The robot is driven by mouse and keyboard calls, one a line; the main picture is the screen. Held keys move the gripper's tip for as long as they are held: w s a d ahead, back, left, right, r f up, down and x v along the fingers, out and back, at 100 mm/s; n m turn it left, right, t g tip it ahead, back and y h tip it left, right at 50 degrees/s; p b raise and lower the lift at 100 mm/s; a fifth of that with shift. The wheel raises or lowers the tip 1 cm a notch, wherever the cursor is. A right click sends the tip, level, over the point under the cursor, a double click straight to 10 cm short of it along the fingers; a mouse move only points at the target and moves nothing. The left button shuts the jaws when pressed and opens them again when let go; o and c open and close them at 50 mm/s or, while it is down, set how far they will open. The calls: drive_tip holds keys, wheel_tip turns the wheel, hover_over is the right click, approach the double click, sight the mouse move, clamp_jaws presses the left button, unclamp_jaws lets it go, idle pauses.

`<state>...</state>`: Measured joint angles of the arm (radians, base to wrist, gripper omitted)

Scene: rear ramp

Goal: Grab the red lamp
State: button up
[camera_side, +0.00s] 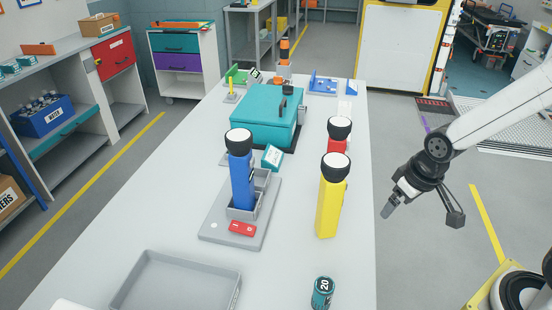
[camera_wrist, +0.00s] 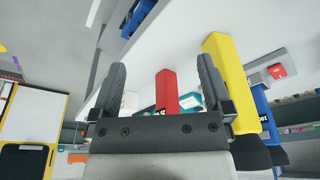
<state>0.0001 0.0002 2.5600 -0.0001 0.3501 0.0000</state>
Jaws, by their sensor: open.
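The red lamp (camera_side: 337,146) stands upright on the table behind the yellow lamp, with its black head and white lens on top. The yellow lamp hides its lower part in the side view. In the wrist view its red body (camera_wrist: 166,88) shows between my two fingers, some way beyond them; its head is hidden behind my gripper's body. My gripper (camera_side: 388,211) is off the table's right edge, right of the lamps and apart from them. In the wrist view its fingers (camera_wrist: 162,66) are spread, with nothing held.
The yellow lamp (camera_side: 329,207) stands upright close in front of the red one. A blue lamp (camera_side: 241,182) stands in a grey holder (camera_side: 216,228). A teal box (camera_side: 262,122) is left of the red lamp. A teal can (camera_side: 322,292) and grey tray (camera_side: 150,285) are near the front.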

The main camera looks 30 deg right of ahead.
drive_tip(key=w+d+r+m+t+y, duration=0.1)
drive_tip(key=w+d+m+t+y, duration=0.1)
drive_tip(key=w+m, duration=0.6)
drive_tip(key=w+d+r+m+t+y, duration=0.1)
drive_tip(key=w+d+m+t+y, duration=0.2)
drive_tip(key=m, duration=1.6)
drive_tip(key=shift+w+d+r+t+y, duration=0.35)
drive_tip(key=shift+w+t+y, duration=0.65)
drive_tip(key=shift+w+y, duration=1.35)
drive_tip(key=shift+x, duration=1.35)
